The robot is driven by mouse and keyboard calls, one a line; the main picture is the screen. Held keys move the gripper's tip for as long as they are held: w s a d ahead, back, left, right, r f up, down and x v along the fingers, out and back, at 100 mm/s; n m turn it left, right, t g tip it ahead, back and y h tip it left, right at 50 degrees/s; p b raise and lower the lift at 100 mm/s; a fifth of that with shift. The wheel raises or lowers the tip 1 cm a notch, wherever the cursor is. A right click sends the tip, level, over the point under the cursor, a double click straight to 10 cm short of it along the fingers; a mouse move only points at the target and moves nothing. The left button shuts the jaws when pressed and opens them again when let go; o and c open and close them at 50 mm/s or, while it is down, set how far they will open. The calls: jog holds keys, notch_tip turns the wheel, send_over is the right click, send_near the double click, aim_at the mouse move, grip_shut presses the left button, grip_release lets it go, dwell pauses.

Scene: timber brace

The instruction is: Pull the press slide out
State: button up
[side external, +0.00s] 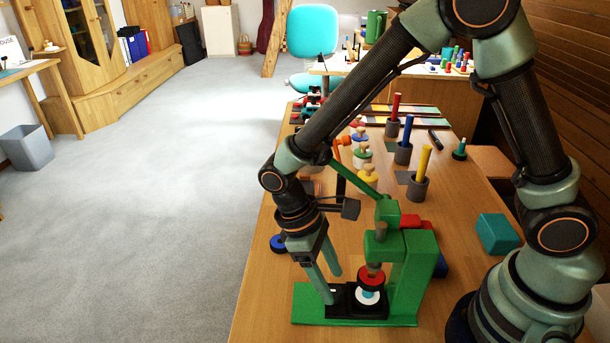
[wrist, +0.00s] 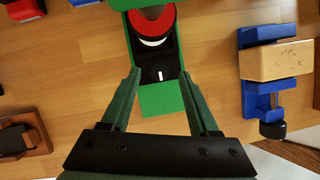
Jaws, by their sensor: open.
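The green press (side external: 407,270) stands on the near part of the table, its lever raised toward the back left. Its black slide (side external: 342,296) lies on the green base, with a red ring (side external: 371,279) and a white disc (side external: 368,297) over it, under the ram. In the wrist view the slide's front end (wrist: 158,73) carries a white mark, and the red ring (wrist: 152,22) is behind it. My gripper (side external: 332,285) is open at the slide's front end. In the wrist view its fingertips (wrist: 160,75) lie on either side of that end; contact cannot be told.
A blue clamp (wrist: 262,98) with a wooden block (wrist: 275,61) is right in the wrist view. A brown wooden piece (wrist: 22,135) is at left. A teal block (side external: 497,233) and grey cups with coloured pegs (side external: 420,188) stand on the table. Bare tabletop lies around the base's front.

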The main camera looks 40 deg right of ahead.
jog(key=shift+x, duration=1.2)
grip_shut()
jog(key=shift+r, duration=0.1)
dwell(0.5)
